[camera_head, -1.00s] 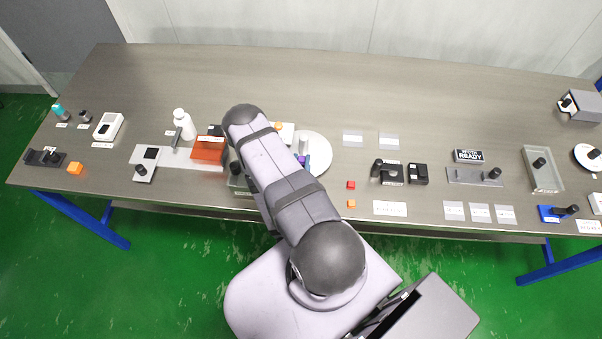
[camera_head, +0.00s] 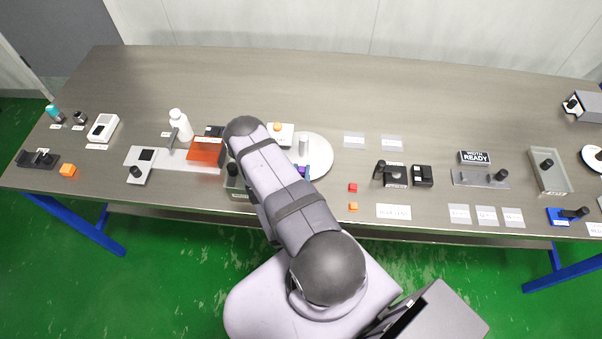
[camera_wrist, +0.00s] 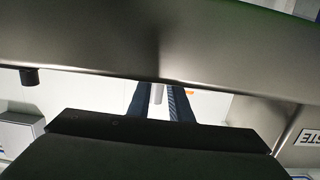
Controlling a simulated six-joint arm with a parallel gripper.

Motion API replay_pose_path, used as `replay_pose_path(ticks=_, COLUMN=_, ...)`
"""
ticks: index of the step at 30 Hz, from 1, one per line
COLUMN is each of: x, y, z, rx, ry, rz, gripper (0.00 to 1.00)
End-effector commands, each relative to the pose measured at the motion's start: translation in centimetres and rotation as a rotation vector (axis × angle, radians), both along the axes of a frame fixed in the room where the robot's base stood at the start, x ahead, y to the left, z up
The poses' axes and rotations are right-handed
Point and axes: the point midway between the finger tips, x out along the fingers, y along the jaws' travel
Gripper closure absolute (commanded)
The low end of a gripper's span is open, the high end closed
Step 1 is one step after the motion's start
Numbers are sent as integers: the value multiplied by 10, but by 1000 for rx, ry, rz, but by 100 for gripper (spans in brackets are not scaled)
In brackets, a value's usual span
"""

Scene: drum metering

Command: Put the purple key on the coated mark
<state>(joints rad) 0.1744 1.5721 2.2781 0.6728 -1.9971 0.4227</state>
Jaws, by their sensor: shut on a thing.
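A small purple piece (camera_head: 302,171), taken as the purple key, shows beside my arm over the front of a round white plate (camera_head: 322,153). My arm covers most of it, and my gripper is hidden in the head view. In the wrist view, the two dark fingers of my gripper (camera_wrist: 157,102) point away from the camera with a narrow gap. A light grey post (camera_wrist: 157,92) shows in line with that gap. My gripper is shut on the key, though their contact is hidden. I cannot make out which mark is the coated one.
A light grey cylinder (camera_head: 303,145) stands on the plate close to the purple piece. Small red (camera_head: 353,188) and orange (camera_head: 353,206) cubes lie right of the plate. The back of the table is clear.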

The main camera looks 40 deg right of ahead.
Motion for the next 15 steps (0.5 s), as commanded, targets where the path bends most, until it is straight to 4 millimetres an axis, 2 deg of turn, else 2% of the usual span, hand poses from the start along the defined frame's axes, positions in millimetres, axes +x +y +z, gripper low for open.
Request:
replay_pose_path(ticks=1, x=0, y=0, z=-3, rx=0, ry=0, rz=0, gripper=100)
replay_pose_path(ticks=2, x=0, y=0, z=-2, rx=0, ry=0, rz=0, gripper=77)
replay_pose_path(ticks=3, x=0, y=0, z=-2, rx=0, ry=0, rz=0, gripper=67)
replay_pose_path(ticks=4, x=0, y=0, z=-2, rx=0, ry=0, rz=0, gripper=63)
replay_pose_path(ticks=15, x=0, y=0, z=-2, rx=0, ry=0, rz=0, gripper=63)
